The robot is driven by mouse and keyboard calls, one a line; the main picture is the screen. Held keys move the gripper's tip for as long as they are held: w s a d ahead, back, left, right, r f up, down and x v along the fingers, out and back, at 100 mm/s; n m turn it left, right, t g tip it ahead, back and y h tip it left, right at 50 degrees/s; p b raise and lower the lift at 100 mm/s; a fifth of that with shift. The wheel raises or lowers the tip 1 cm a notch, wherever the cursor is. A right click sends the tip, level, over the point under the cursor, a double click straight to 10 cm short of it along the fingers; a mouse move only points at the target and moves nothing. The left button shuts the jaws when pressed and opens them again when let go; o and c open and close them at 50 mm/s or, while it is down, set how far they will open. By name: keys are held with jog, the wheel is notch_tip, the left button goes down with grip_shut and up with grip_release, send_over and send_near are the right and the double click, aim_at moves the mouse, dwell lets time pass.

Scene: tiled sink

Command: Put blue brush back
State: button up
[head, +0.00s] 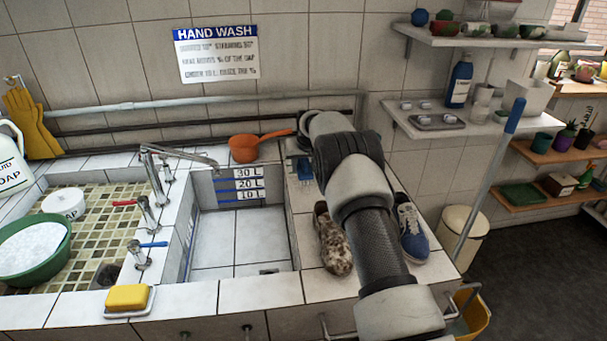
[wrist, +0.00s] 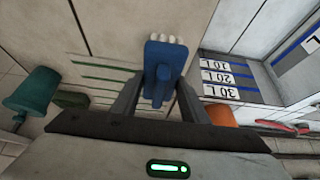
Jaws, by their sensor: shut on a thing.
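The blue brush (wrist: 165,65) is between the two fingers of my gripper (wrist: 158,95) in the wrist view, and the gripper is shut on it. White bristles show at its far end. In the head view a bit of blue (head: 304,168), likely the same brush, shows beside my arm near the back of the right-hand counter. My arm hides most of it and the gripper there. I cannot tell whether the brush touches the tiles. Green stripes (wrist: 105,78) mark the pale surface left of the brush in the wrist view.
The empty tiled basin (head: 240,240) lies left of my arm. An orange pan (head: 243,148) stands on the back ledge, also in the wrist view (wrist: 222,114). A dirty shoe (head: 330,240) and a blue shoe (head: 411,235) flank my arm. A green cup-like thing (wrist: 35,90) is at the wrist view's left.

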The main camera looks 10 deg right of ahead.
notch_tip(320, 180, down, 3)
jog(key=shift+f, duration=0.1)
jog(key=shift+f+b, duration=0.25)
jog(key=shift+b, duration=0.15)
jog(key=o, duration=1.1)
jog(key=shift+f, duration=0.1)
